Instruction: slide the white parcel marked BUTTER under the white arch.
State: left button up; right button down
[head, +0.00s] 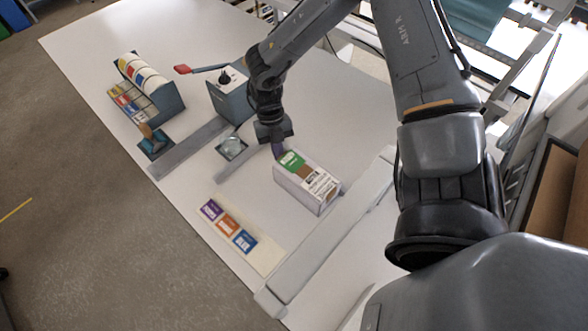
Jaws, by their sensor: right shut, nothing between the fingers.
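A white box-shaped parcel (305,184) with a green patch, a brown patch and dark print on top lies on the white table near the middle of the head view. I cannot read its print, so I cannot confirm the word BUTTER. My right gripper (278,151) points down at the parcel's far left corner, with its fingers shut and empty. The fingertips look close to the corner; I cannot tell whether they touch it. I cannot make out a white arch. My left gripper is not in view.
Long grey bars (325,243) flank the parcel on the table (75,55). A strip with purple, orange and blue cards (228,224) lies at the front.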

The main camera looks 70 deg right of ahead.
aim_at(298, 165)
jog(key=shift+s+a, duration=0.25)
jog(key=shift+s, duration=0.25)
jog(key=shift+s+a, duration=0.25)
jog(key=shift+s, duration=0.25)
jog(key=shift+s+a+p, duration=0.1)
jog(key=shift+s+p, duration=0.1)
jog(key=shift+p, duration=0.1)
jog(key=shift+s+a+p, duration=0.2)
jog(key=shift+s+a, duration=0.15)
jog(key=shift+s, duration=0.25)
jog(key=shift+s+a+p, duration=0.15)
jog(key=shift+s+a, duration=0.15)
jog(key=shift+s, duration=0.3)
jog(key=shift+s+a, duration=0.1)
jog(key=shift+s, duration=0.05)
jog(key=shift+s+a+p, duration=0.2)
jog(key=shift+s+a, duration=0.05)
jog(key=shift+s, duration=0.25)
jog(key=shift+s+a+p, duration=0.2)
jog(key=shift+s+a, duration=0.05)
jog(key=shift+s, duration=0.2)
jog(key=shift+s+a, duration=0.15)
jog(key=shift+s, duration=0.05)
